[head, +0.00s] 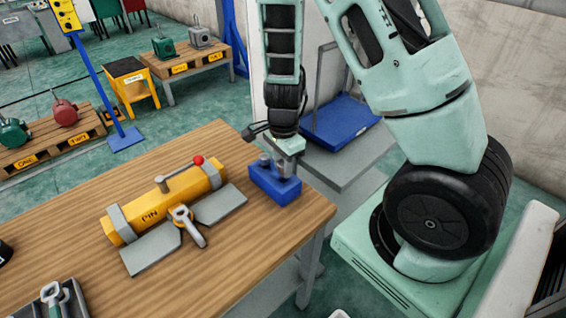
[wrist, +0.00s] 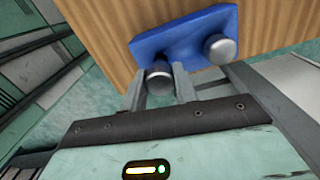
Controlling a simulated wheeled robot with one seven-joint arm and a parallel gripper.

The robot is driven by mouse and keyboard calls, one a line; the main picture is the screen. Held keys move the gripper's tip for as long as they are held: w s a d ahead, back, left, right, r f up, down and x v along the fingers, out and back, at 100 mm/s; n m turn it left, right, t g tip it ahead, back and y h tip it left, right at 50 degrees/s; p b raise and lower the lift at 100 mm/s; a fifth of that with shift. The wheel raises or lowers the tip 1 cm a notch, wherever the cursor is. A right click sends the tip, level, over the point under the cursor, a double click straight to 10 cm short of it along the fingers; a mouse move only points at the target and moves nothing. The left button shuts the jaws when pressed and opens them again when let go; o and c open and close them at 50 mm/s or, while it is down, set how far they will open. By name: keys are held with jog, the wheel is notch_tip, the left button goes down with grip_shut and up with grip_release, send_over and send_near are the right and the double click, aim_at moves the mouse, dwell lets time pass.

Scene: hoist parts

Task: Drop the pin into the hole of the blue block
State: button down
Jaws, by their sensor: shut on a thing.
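The blue block (head: 274,190) sits on the wooden table near its right edge; it also shows in the wrist view (wrist: 187,42). My gripper (head: 288,157) points down over the block's right part. In the wrist view my gripper (wrist: 158,88) is shut on a grey pin (wrist: 159,78), held between the fingertips close to the block. The hole is hidden, and I cannot tell whether the pin's lower end is inside it. A second grey round-topped piece (wrist: 220,48) stands on the block, apart from my fingers; it shows left of my gripper in the head view (head: 264,160).
A dark tray (head: 52,303) sits at the near left corner.

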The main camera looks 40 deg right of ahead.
jog(key=shift+f+b, duration=0.75)
jog(key=shift+f, duration=0.25)
jog(key=c, duration=1)
grip_release()
jog(key=shift+r, duration=0.1)
notch_tip(320, 180, up, 17)
jog(key=p, duration=0.3)
jog(key=shift+w+d+r+p, duration=0.1)
jog(key=shift+d+p, duration=0.05)
jog(key=shift+p, duration=0.2)
